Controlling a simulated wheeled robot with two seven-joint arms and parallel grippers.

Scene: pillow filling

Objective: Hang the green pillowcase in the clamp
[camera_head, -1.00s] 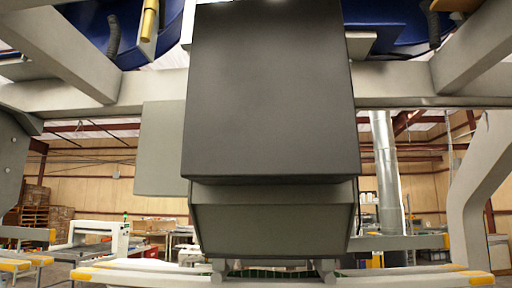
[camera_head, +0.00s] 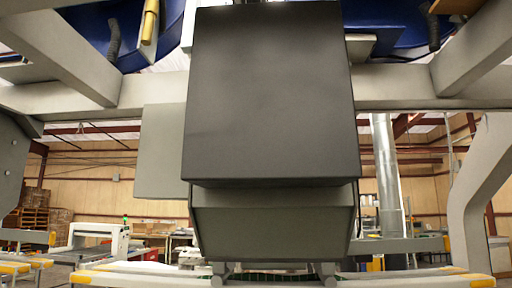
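Neither of my grippers is in view. I cannot make out the green pillowcase as a whole. A thin dark green strip (camera_head: 270,277) shows at the bottom edge under the machine, and I cannot tell what it belongs to. A large dark grey box (camera_head: 272,95) fills the middle of the view, with a lighter grey tapered housing (camera_head: 275,225) below it. Two small grey fittings stick down under the housing, a left one (camera_head: 219,272) and a right one (camera_head: 327,272). I cannot tell whether they are part of the clamp.
A grey crossbeam (camera_head: 410,86) spans behind the box. A slanted grey support (camera_head: 482,190) stands at the right. Low rails with yellow ends (camera_head: 92,276) run along the bottom. A white machine (camera_head: 98,241) and stacked pallets (camera_head: 35,218) stand far back left.

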